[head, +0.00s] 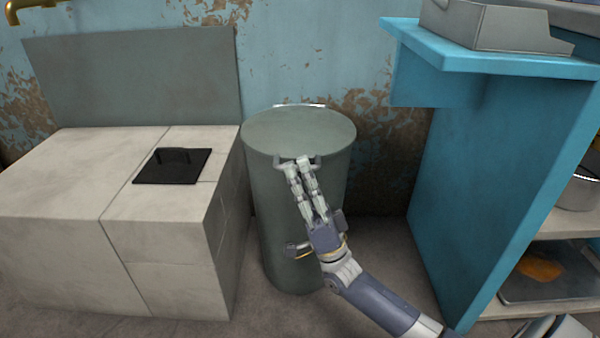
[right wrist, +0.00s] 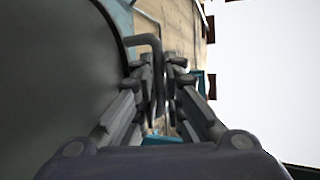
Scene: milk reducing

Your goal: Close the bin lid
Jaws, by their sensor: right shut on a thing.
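The bin (head: 275,225) is a tall grey-green cylinder standing on the floor between the tiled block and the blue counter. Its round lid (head: 298,130) lies flat across the top, with no gap visible at the rim. A small bar handle (head: 316,160) sits at the lid's front edge. My right gripper (head: 302,168) reaches up from the lower right and is shut on this handle. In the right wrist view, the bent grey handle (right wrist: 155,62) passes between my fingers (right wrist: 160,80), beside a dark round surface.
A pale tiled block (head: 60,180) with a black plate (head: 172,166) stands left of the bin. A blue counter (head: 485,150) with shelves stands to the right. A peeling blue wall (head: 310,50) is behind. Some floor (head: 375,240) is clear right of the bin.

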